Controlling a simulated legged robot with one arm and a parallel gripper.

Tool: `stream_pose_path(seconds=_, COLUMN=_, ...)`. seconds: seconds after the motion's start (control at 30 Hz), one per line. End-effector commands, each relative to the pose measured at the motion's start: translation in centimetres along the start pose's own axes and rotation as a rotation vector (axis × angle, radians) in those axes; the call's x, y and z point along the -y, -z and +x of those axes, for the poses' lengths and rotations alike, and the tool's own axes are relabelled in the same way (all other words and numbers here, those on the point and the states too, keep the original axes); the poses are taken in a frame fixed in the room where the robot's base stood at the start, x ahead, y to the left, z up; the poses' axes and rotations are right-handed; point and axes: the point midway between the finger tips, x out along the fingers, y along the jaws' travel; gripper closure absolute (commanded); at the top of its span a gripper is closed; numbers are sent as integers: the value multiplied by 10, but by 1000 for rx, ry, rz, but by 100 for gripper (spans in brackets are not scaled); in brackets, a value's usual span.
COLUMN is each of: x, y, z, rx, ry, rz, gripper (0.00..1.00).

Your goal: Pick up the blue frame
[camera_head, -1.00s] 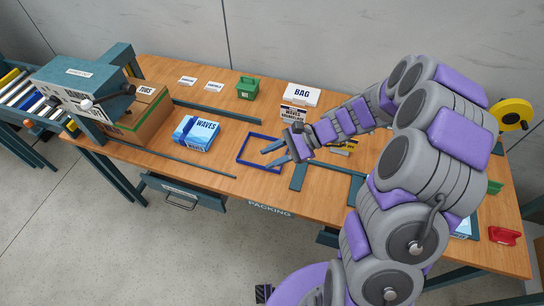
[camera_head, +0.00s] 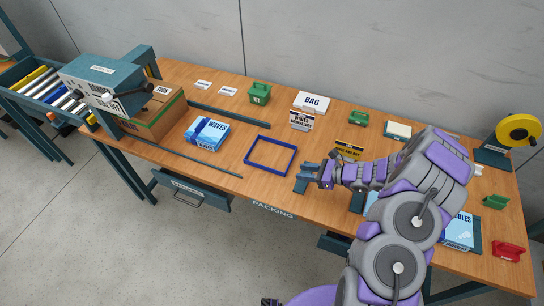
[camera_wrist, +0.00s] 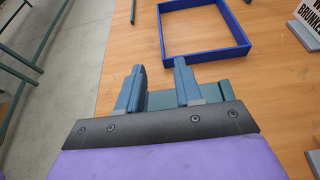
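The blue frame (camera_head: 271,140) is an open rectangular frame lying flat on the wooden table, left of my gripper. My gripper (camera_head: 304,178) is to the right of the frame and apart from it.
A blue and white WAVES box (camera_head: 206,134) stands left of the frame. A white BAG box (camera_head: 311,102) and a small labelled box (camera_head: 302,121) stand behind it. A teal rail (camera_head: 200,165) runs along the front left. Bare table surrounds the frame.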

Motion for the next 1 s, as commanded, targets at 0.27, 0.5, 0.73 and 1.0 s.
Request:
stream_pose_path(seconds=0.27, x=0, y=2, z=53, rx=2, ry=-4, rz=-2, gripper=65)
stream_pose_path(seconds=0.5, x=1, y=1, z=75, rx=2, ry=-1, rz=-2, gripper=65)
stream_pose_path(seconds=0.73, x=2, y=4, z=99, rx=1, ry=-3, rz=-4, gripper=65)
stream_pose_path(seconds=1.0, x=3, y=2, z=127, rx=1, ry=-1, rz=-3, gripper=65)
